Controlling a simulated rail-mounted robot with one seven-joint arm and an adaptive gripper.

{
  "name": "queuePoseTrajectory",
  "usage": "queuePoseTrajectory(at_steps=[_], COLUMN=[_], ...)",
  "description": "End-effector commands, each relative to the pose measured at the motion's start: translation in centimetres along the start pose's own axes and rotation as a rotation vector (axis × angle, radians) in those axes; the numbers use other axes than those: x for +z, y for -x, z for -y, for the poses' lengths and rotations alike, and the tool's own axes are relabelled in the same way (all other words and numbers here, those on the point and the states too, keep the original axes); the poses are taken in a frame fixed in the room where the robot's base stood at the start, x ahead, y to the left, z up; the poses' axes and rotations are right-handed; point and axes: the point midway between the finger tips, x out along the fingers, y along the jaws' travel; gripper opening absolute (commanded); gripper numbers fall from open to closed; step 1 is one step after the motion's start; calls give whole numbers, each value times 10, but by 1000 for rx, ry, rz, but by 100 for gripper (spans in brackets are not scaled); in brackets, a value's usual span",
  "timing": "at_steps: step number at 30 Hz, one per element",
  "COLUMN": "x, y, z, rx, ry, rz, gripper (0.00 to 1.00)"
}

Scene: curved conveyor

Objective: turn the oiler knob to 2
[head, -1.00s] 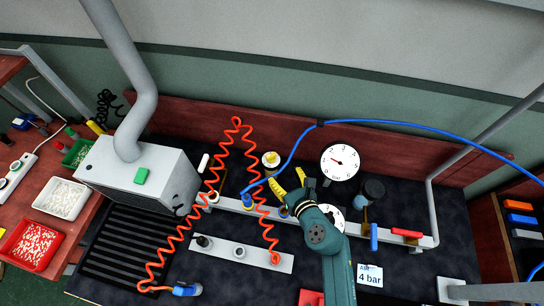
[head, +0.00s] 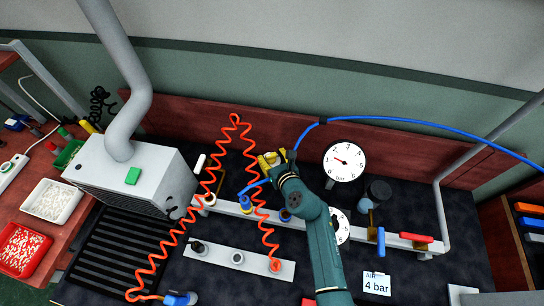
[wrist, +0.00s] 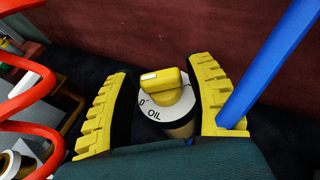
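The oiler knob (wrist: 160,88) is a yellow bar-shaped knob on a white round dial (wrist: 165,108). The dial reads "0" at its left and "OIL" below; no 2 is readable. The knob's white mark is at its upper left end. My gripper (wrist: 160,105) is open, with its yellow ridged fingers on either side of the knob, a gap showing at each side. In the head view my gripper (head: 272,163) is at the oiler behind the pipe rail, largely hiding the knob.
A blue hose (wrist: 268,66) passes close by the right finger. A red coiled hose (head: 222,165) hangs to the left. A pressure gauge (head: 344,161) stands to the right. The grey pipe rail (head: 318,222) runs in front.

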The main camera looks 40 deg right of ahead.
Motion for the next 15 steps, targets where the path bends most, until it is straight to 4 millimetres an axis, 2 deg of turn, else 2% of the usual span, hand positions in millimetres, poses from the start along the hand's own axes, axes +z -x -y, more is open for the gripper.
queuePoseTrajectory(at_steps=[1, 7, 15], x=[0, 0, 3], y=[0, 0, 1], z=[0, 0, -1], rx=[0, 0, -13], ry=[0, 0, -7], rz=[0, 0, -3], gripper=[43, 5, 5])
